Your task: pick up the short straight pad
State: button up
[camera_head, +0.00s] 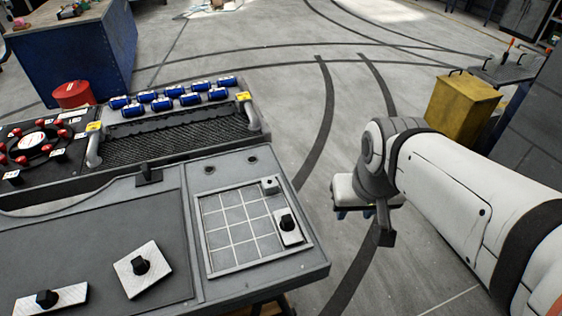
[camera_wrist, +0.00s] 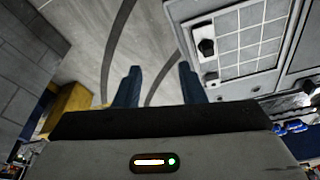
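Several white pads with black knobs show in the head view. A straight oblong pad (camera_head: 70,294) lies at the lower left of the grey worktop, and a squarer pad (camera_head: 153,280) lies right of it, turned at an angle. Another oblong pad (camera_head: 291,239) and a small pad (camera_head: 264,184) sit in the gridded tray (camera_head: 207,236). I cannot tell for certain which is the short straight pad. My gripper (camera_head: 356,214) hangs over the floor, right of the worktop and apart from every pad. In the wrist view its blue fingers (camera_wrist: 160,82) are open and empty.
A panel with red knobs (camera_head: 38,141) is at the left. A yellow bin (camera_head: 462,106) stands at the right. The floor (camera_head: 330,185) beside the worktop is clear.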

jog(key=shift+o, duration=1)
jog(key=shift+w+a, duration=0.1)
jog(key=shift+a, duration=0.15)
jog(key=shift+o, duration=0.6)
jog(key=shift+n+g, duration=0.4)
jog(key=shift+n, duration=0.1)
jog(key=w, duration=0.1)
jog(key=w+f, duration=0.1)
jog(key=w+a+p, duration=0.1)
jog(key=w, duration=0.1)
jog(key=shift+f, duration=0.2)
jog(key=n+g+p, duration=0.2)
send_over(288, 219)
jog(key=f, duration=1)
jog(key=shift+d+f, duration=0.2)
jog(key=shift+f, duration=0.05)
jog(key=shift+w+a+f, duration=0.1)
jog(key=shift+f, duration=0.25)
jog(key=shift+a+f+p, duration=0.15)
jog(key=shift+f+p, duration=0.7)
jog(key=shift+f, duration=2.9)
jog(key=shift+c, duration=0.3)
jog(key=c, duration=1)
jog(key=shift+r, duration=0.15)
